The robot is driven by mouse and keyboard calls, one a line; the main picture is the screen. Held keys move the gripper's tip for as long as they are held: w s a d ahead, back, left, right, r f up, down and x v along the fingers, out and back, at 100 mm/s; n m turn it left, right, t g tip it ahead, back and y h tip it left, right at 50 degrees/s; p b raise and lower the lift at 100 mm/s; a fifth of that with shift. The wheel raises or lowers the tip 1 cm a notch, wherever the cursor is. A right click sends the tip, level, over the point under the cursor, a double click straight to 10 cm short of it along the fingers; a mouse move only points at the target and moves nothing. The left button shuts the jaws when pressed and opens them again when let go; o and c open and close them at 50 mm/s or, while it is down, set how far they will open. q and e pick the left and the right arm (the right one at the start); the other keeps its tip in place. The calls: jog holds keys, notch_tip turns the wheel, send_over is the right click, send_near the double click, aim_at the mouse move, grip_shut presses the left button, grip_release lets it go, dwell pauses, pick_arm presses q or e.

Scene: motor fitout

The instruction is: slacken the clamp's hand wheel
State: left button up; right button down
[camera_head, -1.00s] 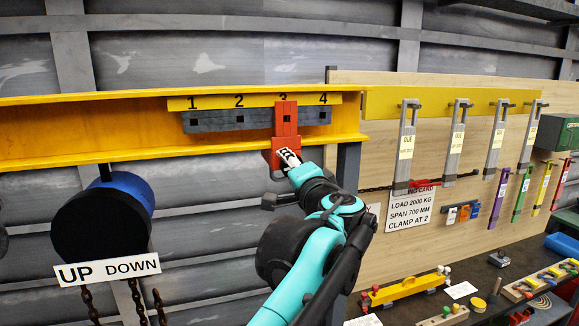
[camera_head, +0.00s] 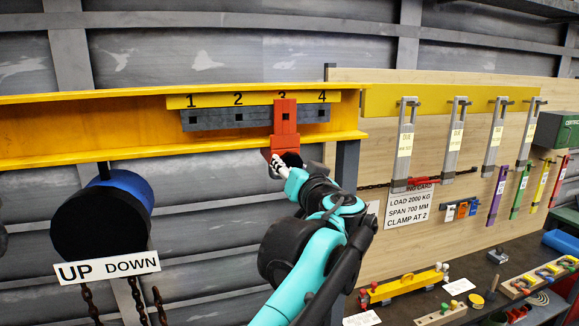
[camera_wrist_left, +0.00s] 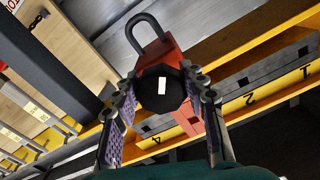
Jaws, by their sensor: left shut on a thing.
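The red clamp (camera_head: 285,120) sits on the yellow beam (camera_head: 60,135) at mark 3 of the numbered plate. Its lower part is partly hidden by my left gripper (camera_head: 282,164). In the left wrist view the clamp (camera_wrist_left: 170,57) shows behind its black hand wheel (camera_wrist_left: 151,84), which faces the camera with a white mark on it. My left gripper (camera_wrist_left: 160,90) has one finger on each side of the wheel and is shut on it. A dark shackle (camera_wrist_left: 146,30) shows beyond the clamp. My right gripper is not in view.
A black and blue hoist (camera_head: 105,218) with an UP/DOWN sign (camera_head: 107,267) and chains hangs left of my arm. On the right, a wooden board (camera_head: 365,150) holds several grey clamps and a load card (camera_head: 408,202). A cluttered bench (camera_head: 460,290) stands below.

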pick_arm(q)
jog(key=shift+f+n, duration=0.1)
jog(key=shift+n, duration=0.5)
jog(key=o, duration=1.2)
jog(key=v, duration=1.2)
